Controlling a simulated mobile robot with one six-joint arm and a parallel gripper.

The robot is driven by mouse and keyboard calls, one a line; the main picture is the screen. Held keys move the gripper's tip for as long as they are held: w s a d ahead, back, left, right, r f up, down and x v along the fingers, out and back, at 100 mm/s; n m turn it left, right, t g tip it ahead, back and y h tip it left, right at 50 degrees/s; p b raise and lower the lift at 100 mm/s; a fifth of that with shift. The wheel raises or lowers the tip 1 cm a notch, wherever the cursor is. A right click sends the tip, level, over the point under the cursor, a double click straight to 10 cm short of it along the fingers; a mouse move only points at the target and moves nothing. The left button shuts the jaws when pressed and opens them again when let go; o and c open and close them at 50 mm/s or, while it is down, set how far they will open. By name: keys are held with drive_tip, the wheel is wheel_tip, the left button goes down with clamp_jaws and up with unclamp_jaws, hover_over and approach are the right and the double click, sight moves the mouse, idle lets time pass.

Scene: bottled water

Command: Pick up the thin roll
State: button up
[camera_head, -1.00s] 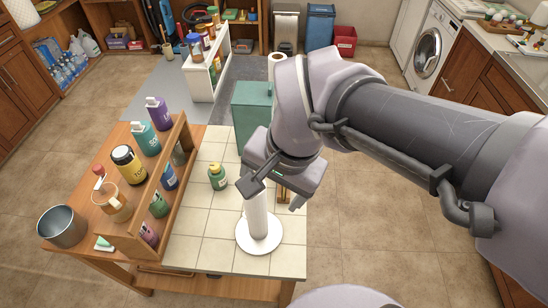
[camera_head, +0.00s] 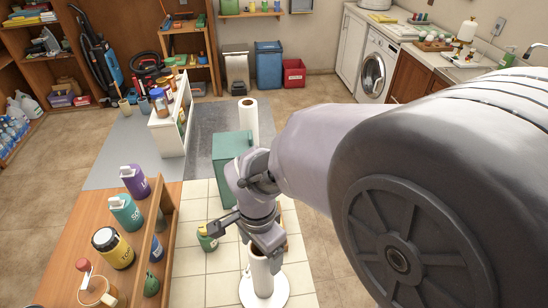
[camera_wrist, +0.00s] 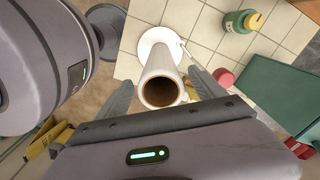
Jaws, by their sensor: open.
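The thin roll (camera_head: 262,278) is a white upright roll on a white round base (camera_head: 246,294), on the tiled tabletop (camera_head: 200,268). In the wrist view, the thin roll (camera_wrist: 163,66) shows its open brown core end, with its white base (camera_wrist: 147,42) beyond. My gripper (camera_head: 262,250) is above the roll's top, pointing down, and hides part of it in the head view. In the wrist view my gripper (camera_wrist: 162,80) has its fingers spread, one on each side of the roll. I cannot tell whether they touch it.
A green-yellow bottle (camera_head: 207,238) stands left of my gripper. A wooden rack (camera_head: 150,240) with bottles is further left. A green box (camera_head: 228,160) and a thicker white roll (camera_head: 248,118) stand behind. A red-pink round thing (camera_wrist: 224,77) is near the right finger.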

sight(263, 271)
wheel_tip(263, 271, down, 5)
drive_tip(key=shift+r+b, duration=0.1)
drive_tip(key=shift+b, duration=0.7)
clamp_jaws()
